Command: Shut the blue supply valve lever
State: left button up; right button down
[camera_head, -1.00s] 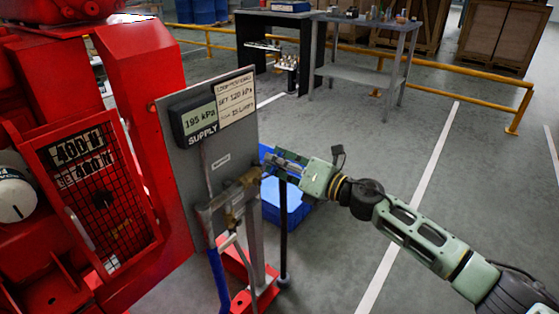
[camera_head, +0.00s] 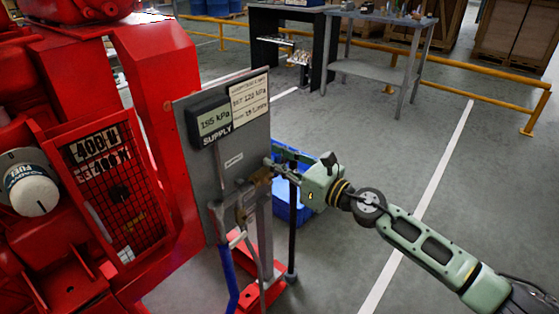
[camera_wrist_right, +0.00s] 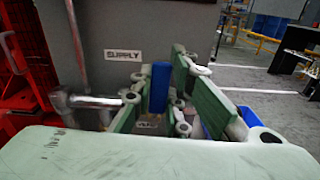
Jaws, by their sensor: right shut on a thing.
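The blue supply valve lever (camera_wrist_right: 159,88) stands upright in the right wrist view, between the green fingers of my right gripper (camera_wrist_right: 165,98). The gripper is shut on it. In the head view my right gripper (camera_head: 288,167) is at the right edge of the grey panel (camera_head: 203,160), beside the brass valve (camera_head: 262,180); there the lever is hard to tell from the fingers and the blue crate behind. A SUPPLY plate (camera_wrist_right: 123,55) shows on the panel in the wrist view. My left gripper is not in view.
A supply gauge (camera_head: 209,122) and a paper card (camera_head: 249,98) are on the panel. A red machine (camera_head: 150,110) is at left. A blue crate (camera_head: 283,208) and a black post (camera_head: 292,225) stand behind the gripper. The floor at right is clear.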

jog(key=shift+s+a+f, duration=0.1)
jog(key=shift+f, duration=0.05)
dwell(0.3)
jog(key=c, duration=1.7)
grip_release()
jog(key=v, duration=1.2)
